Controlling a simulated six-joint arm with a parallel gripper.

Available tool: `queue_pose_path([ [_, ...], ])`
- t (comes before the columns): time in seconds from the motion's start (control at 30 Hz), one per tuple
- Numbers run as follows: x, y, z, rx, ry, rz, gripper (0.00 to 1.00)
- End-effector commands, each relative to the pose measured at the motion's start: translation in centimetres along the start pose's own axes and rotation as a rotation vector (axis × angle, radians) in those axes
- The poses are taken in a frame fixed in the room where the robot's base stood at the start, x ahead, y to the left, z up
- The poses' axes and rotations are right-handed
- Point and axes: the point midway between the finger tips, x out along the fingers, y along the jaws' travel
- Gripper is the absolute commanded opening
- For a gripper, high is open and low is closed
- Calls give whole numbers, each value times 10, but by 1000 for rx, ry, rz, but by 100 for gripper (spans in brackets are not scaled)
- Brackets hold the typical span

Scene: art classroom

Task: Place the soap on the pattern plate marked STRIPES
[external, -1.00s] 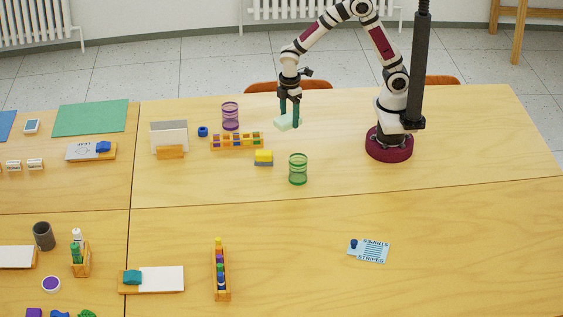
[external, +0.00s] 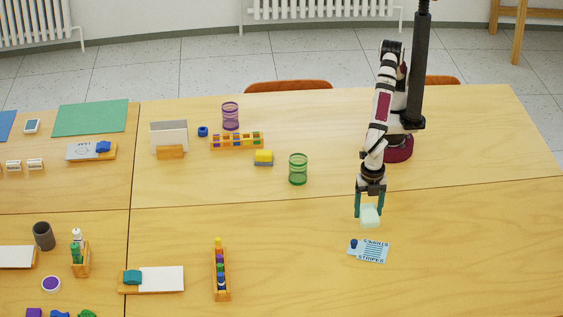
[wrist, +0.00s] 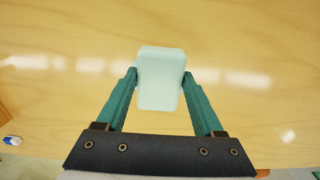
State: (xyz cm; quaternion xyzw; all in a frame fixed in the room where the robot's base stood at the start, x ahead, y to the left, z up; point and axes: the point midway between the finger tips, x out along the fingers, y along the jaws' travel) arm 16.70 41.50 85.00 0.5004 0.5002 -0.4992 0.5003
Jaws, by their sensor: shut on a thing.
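The soap (external: 370,216) is a pale mint block with rounded edges. My gripper (external: 369,208) is shut on it, with one teal finger on each side. The soap also shows between the fingers in the wrist view (wrist: 161,78). It is held above the table, just behind the pattern plate in the external view. The light blue plate marked STRIPES (external: 374,252) lies flat on the front table, with dark lines and a small dark blue knob (external: 353,245) at its left. The plate is not in the wrist view.
A green glass (external: 298,169) and a yellow-grey block (external: 263,158) stand to the left, behind the table seam. A narrow rack of coloured pieces (external: 220,274) stands further left in front. The table around the plate is clear.

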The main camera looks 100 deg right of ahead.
Motion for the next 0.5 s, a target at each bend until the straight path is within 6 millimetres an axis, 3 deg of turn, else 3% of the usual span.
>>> queue_pose_path([
  [0.1, 18, -20, -22, -3, 0, 0, 9],
  [0.2, 26, -28, -31, 0, 0, 0, 9],
  [0.4, 62, -30, -33, 2, -2, 0, 9],
  [0.5, 68, -30, -33, 2, 0, 0, 9],
])
